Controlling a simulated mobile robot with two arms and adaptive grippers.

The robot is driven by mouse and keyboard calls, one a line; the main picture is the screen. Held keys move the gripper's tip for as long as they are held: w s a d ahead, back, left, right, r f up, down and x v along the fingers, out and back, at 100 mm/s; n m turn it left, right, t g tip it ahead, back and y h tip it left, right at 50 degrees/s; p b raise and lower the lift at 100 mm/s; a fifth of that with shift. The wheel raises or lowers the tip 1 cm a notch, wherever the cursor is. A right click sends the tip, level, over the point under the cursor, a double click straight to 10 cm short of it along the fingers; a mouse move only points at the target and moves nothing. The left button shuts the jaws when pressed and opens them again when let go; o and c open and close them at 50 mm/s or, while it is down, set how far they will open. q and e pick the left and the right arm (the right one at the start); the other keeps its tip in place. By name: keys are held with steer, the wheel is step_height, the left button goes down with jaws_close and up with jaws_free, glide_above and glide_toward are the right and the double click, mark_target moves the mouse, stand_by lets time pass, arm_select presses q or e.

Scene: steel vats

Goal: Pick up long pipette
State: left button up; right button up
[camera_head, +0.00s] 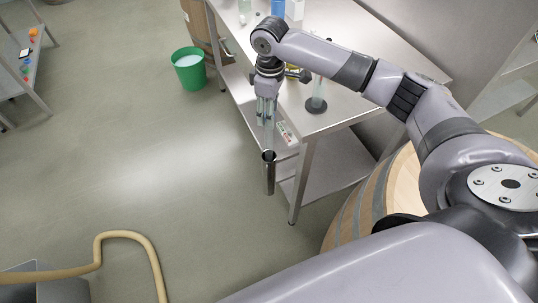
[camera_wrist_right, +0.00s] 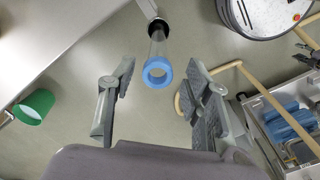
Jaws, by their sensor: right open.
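The long pipette (camera_wrist_right: 157,50) is a clear tube with a blue ring at its near end, and it shows between my right gripper's fingers in the right wrist view. Its far end goes into a dark-rimmed holder. In the head view the clear pipette (camera_head: 268,138) stands in a steel tube holder (camera_head: 268,175) at the steel table's edge. My right gripper (camera_head: 266,117) is above the holder, pointing down, around the pipette's upper part. Its fingers are apart, with a gap on each side of the blue ring. My left gripper is not in view.
A steel table (camera_head: 345,40) holds a glass cylinder on a dark base (camera_head: 317,103). A lower shelf (camera_head: 340,170) is below. A wooden barrel (camera_head: 360,205) stands near my right arm.

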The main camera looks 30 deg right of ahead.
step_height(320, 180, down, 2)
steer(key=shift+a+f, duration=0.1)
steer(key=shift+f+p, duration=0.35)
steer(key=shift+p, duration=0.05)
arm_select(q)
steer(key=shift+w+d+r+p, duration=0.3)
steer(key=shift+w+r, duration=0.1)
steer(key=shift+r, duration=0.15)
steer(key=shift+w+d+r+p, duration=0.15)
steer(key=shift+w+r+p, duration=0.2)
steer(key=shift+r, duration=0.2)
arm_select(e)
step_height(320, 180, down, 4)
steer(key=shift+w+f, duration=0.15)
steer(key=shift+c, duration=0.8)
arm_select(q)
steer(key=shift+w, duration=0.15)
arm_select(e)
jaws_close()
